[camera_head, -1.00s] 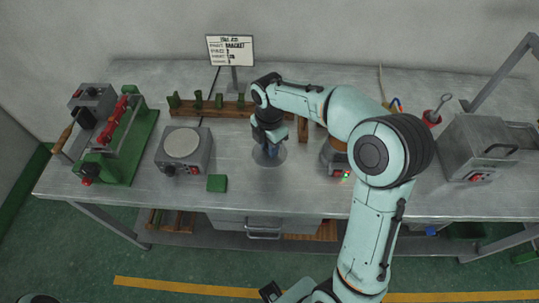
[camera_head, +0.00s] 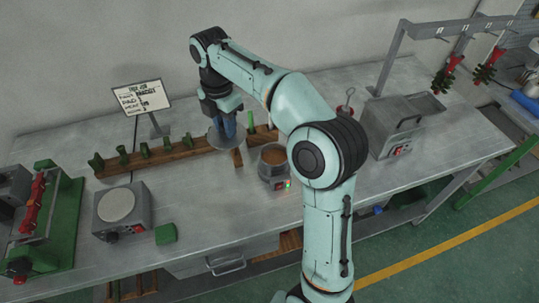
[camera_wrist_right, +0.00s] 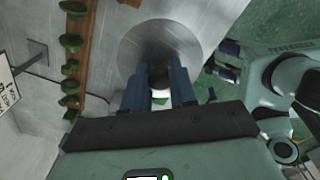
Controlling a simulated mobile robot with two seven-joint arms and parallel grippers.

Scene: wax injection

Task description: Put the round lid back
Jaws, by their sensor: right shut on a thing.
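In the right wrist view, the blue fingers of my right gripper (camera_wrist_right: 160,80) are shut on the dark knob of the lid (camera_wrist_right: 160,32). The small round pot (camera_head: 273,164) stands uncovered on the bench, with brown wax (camera_head: 274,155) showing inside and a green light on its front. The lid is to the left of the pot and apart from it. My left gripper is not in view.
A wooden rack (camera_head: 165,157) with several green pieces lies behind and left of the lid. A hot plate (camera_head: 118,208) and a green block (camera_head: 165,234) are further left. A grey metal box (camera_head: 395,125) stands right of the pot. The bench front (camera_head: 215,225) is mostly clear.

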